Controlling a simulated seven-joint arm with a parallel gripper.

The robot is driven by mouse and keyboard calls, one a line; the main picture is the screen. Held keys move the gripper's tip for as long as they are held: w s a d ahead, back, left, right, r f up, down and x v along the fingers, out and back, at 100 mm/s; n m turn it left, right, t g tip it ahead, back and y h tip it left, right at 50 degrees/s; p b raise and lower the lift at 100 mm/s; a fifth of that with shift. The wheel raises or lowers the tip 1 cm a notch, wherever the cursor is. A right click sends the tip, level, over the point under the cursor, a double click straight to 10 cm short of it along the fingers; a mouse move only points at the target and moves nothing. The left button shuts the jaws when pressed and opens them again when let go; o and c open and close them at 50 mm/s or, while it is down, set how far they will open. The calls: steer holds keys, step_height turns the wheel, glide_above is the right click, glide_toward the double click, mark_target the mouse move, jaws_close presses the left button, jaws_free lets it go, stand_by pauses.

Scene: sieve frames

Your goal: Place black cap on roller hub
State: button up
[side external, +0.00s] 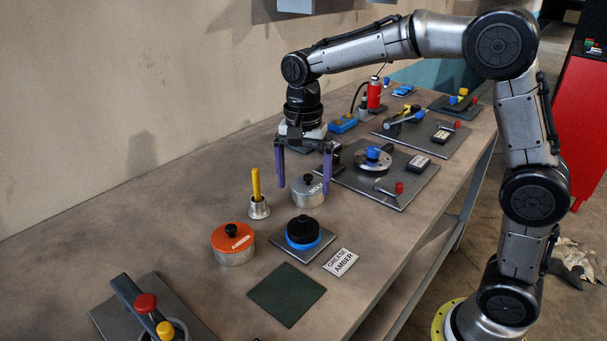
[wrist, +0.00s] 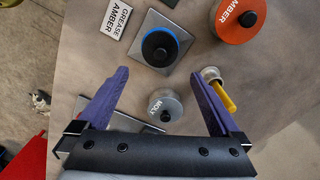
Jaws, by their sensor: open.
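A round black cap-like piece with a raised knob (side external: 303,228) sits over a blue ring (side external: 306,244) on a small grey metal plate (side external: 283,256). In the wrist view the black piece (wrist: 160,46) is beyond my fingertips, its blue rim showing around it. My gripper (side external: 304,186) is open and empty, with purple fingers pointing down above the silver lidded tin (side external: 306,197). In the wrist view the silver tin (wrist: 165,107) shows between the fingers. A round metal part with a blue top (side external: 374,158) is on a fixture plate; I cannot tell which part is the roller hub.
An orange tin labelled AMBER (side external: 233,252) and a metal cup with a yellow-handled tool (side external: 258,208) stand left of the gripper. A GREASE AMBER card (side external: 341,262) and a dark green mat (side external: 287,294) lie nearer the front. Lever fixtures line the bench.

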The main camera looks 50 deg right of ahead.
steer(key=s+d+r+n+t, duration=0.1)
steer(key=s+r+n+t, duration=0.2)
steer(key=s, duration=0.4)
steer(key=s+d+r+n, duration=0.1)
steer(key=s+r+n, duration=0.25)
steer(key=s, duration=0.35)
steer(key=s+f+n+t, duration=0.2)
steer(key=s+f+n, duration=0.2)
steer(key=s, duration=0.5)
steer(key=shift+s+d+n+t, duration=0.3)
steer(key=shift+s+d+n, duration=0.1)
steer(key=shift+n, duration=0.75)
